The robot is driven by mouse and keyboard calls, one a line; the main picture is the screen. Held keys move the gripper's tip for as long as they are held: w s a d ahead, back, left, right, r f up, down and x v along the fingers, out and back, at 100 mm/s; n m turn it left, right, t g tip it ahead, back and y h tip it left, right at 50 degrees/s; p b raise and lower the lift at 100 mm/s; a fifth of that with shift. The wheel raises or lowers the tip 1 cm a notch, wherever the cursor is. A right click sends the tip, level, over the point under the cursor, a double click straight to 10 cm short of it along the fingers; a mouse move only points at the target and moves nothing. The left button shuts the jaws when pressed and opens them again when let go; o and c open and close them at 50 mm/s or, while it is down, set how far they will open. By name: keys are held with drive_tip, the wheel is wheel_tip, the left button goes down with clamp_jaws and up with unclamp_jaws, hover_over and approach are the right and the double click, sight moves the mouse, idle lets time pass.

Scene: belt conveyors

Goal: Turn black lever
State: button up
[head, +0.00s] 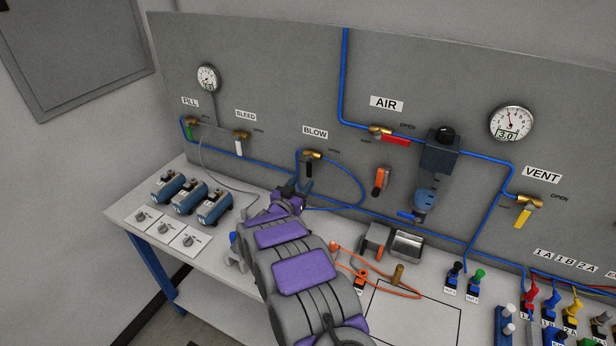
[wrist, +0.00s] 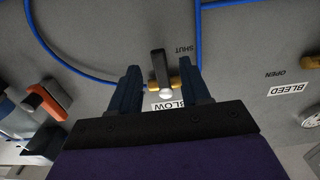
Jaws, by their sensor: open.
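The black lever (head: 309,168) belongs to the brass valve (head: 312,154) under the BLOW label (head: 315,133) on the grey panel. It hangs down from the valve. In the wrist view, which is upside down, the black lever (wrist: 158,66) points up in the picture, near the word SHUT. My gripper (wrist: 160,80) is open, with one dark finger on each side of the lever and gaps between. Whether the fingertips reach past the lever is unclear. In the head view my gripper (head: 297,188) is just below the lever, partly hidden by my own arm.
Blue tubing (head: 352,184) loops right of the valve. The white BLEED lever (head: 238,148) is to the left, and the red AIR lever (head: 396,140) to the right. An orange-handled part (head: 381,180) sits on the panel. Blue cylinders (head: 189,198) stand on the bench at left.

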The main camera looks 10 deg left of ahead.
sight(308, 175)
drive_tip(key=x, duration=0.5)
drive_tip(key=shift+w+d, duration=0.15)
drive_tip(key=shift+w, duration=0.2)
drive_tip(key=shift+c, duration=0.5)
clamp_jaws()
